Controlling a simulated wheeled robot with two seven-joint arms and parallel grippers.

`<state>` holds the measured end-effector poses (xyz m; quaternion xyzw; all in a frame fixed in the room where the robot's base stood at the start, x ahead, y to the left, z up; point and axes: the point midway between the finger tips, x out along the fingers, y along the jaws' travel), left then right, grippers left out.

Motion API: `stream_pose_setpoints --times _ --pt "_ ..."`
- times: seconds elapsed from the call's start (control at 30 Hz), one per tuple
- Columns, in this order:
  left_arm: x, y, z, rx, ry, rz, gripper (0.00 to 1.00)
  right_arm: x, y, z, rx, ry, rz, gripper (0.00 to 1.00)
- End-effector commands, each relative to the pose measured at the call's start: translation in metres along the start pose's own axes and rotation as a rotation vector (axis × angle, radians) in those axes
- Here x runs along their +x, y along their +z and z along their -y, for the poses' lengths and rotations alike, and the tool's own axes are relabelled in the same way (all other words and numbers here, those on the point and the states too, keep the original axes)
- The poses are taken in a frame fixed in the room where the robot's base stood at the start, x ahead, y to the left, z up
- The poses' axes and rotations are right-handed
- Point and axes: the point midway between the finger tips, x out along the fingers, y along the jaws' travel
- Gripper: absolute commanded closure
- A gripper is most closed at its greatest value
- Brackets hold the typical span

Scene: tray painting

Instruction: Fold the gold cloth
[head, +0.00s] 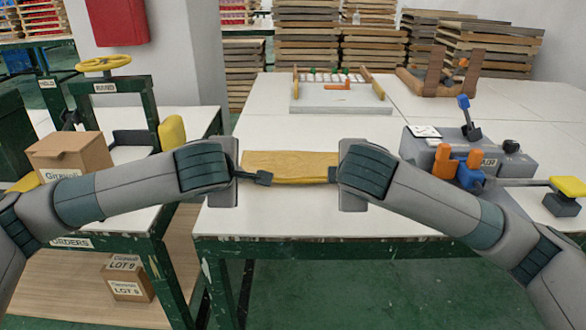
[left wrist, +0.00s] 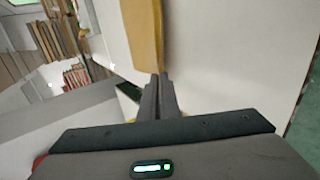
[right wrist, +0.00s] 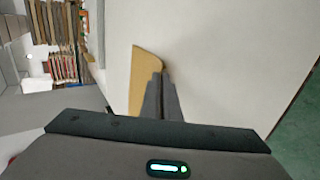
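The gold cloth (head: 290,164) lies as a flat narrow strip at the front of the white table, between my two grippers. Its near edge sags slightly in the middle. My left gripper (head: 264,178) is at the cloth's near left corner. In the left wrist view its fingers (left wrist: 159,84) are together on the edge of the cloth (left wrist: 143,30). My right gripper (head: 333,174) is at the near right end. In the right wrist view its fingers (right wrist: 160,78) close on the corner of the cloth (right wrist: 144,72). The fingers hide the gripped edges.
A grey device with orange and blue parts (head: 460,168) stands on the table at right, beside my right arm. A rack with pegs (head: 340,92) stands behind the cloth. A cardboard box (head: 70,155) is on the left bench. White table (head: 290,125) is clear just behind the cloth.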

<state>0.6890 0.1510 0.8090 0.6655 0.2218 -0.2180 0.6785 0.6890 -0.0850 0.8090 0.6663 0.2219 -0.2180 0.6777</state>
Motion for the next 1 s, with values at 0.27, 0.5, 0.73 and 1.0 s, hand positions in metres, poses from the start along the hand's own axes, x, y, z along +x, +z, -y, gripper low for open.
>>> stream_pose_setpoints --times 0.27,0.5,0.73,1.0 --pt "0.0009 -0.0001 0.0019 -0.001 0.014 0.000 1.00 0.0011 0.0003 0.0018 0.000 0.013 0.001 1.00" --pt "0.0010 -0.0003 0.0020 0.000 0.013 0.000 0.66 0.0011 0.0001 0.0019 0.000 0.012 0.001 0.67" --pt "0.0011 -0.0003 0.0021 0.000 0.012 0.000 0.66 0.0012 0.0000 0.0020 0.000 0.012 0.001 0.66" --pt "-0.0025 -0.0001 -0.0004 0.000 0.012 0.000 0.66 -0.0025 -0.0004 -0.0005 0.000 0.013 -0.001 0.66"
